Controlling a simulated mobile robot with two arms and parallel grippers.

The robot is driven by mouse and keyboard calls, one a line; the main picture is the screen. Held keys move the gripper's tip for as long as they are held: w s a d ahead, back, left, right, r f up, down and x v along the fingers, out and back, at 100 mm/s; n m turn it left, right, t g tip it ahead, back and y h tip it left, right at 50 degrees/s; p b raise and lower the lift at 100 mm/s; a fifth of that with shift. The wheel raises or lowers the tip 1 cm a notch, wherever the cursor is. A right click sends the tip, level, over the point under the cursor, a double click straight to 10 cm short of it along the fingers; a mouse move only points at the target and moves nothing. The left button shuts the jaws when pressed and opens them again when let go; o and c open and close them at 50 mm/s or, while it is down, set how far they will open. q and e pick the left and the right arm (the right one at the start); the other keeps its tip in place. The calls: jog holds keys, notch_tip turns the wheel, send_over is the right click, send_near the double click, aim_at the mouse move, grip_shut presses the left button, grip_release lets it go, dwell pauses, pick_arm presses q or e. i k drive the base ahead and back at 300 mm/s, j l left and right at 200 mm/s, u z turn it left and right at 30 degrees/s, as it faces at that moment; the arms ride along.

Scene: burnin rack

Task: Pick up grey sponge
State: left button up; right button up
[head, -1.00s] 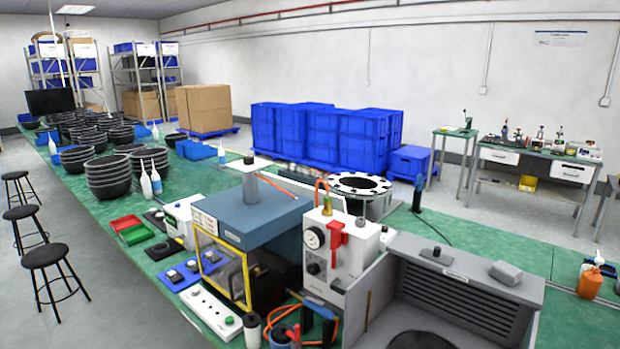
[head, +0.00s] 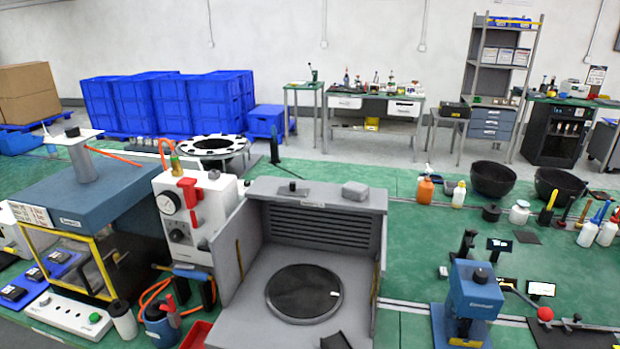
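A small grey block with rounded edges, which looks like the grey sponge (head: 355,191), lies on the top ledge of a grey open-fronted enclosure (head: 340,203). It sits toward the right end of that ledge. A small dark knob-like piece (head: 292,188) is on the same ledge, to its left. Neither of my grippers shows in the head view.
A dark round plate (head: 303,292) lies inside the enclosure. A white gauge unit (head: 194,215) stands close on the left and a blue press (head: 470,298) on the right. Bottles and black bowls (head: 493,179) stand farther right. Green bench top behind the ledge is mostly clear.

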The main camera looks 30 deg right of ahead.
aim_at(356, 191)
jog(key=j+z, duration=0.1)
jog(key=z, duration=1.4)
